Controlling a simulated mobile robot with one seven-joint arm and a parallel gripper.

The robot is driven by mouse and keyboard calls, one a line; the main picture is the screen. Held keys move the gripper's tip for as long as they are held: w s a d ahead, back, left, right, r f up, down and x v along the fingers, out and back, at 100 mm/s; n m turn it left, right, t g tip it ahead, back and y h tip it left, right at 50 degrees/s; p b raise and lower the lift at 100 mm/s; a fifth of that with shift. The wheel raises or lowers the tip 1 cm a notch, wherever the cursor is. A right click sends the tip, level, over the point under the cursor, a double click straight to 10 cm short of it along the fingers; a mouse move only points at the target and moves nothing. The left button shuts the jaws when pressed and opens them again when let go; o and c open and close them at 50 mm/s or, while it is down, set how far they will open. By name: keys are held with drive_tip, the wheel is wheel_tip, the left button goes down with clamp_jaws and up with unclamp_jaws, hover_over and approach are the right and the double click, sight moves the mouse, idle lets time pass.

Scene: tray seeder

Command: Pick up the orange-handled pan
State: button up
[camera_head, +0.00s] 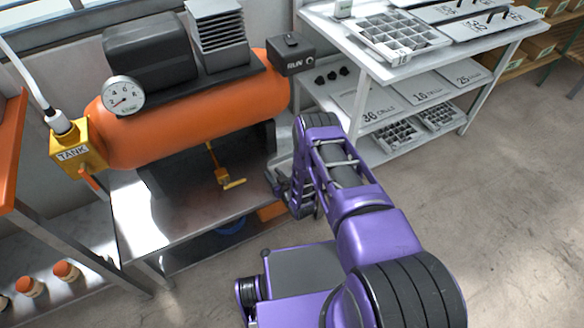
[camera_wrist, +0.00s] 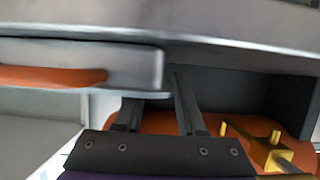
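A grey metal piece with an orange handle (camera_wrist: 55,77), which I take to be the pan (camera_wrist: 125,62), fills the upper left of the wrist view. My gripper (camera_wrist: 157,98) is open, with a gap between its two dark fingers. The pan's right end lies right at the fingers and covers the left fingertip; I cannot tell whether they touch. In the head view my gripper (camera_head: 277,183) is at the right end of the metal bench, and the pan cannot be made out clearly there.
The orange compressor tank (camera_head: 200,118) stands on the metal bench (camera_head: 170,222), with a yellow valve (camera_head: 222,176) below it, also in the wrist view (camera_wrist: 272,153). A white shelf rack (camera_head: 385,82) with seed trays stands at the right. Floor at the right is clear.

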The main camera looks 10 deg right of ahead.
clamp_jaws()
idle(1.4)
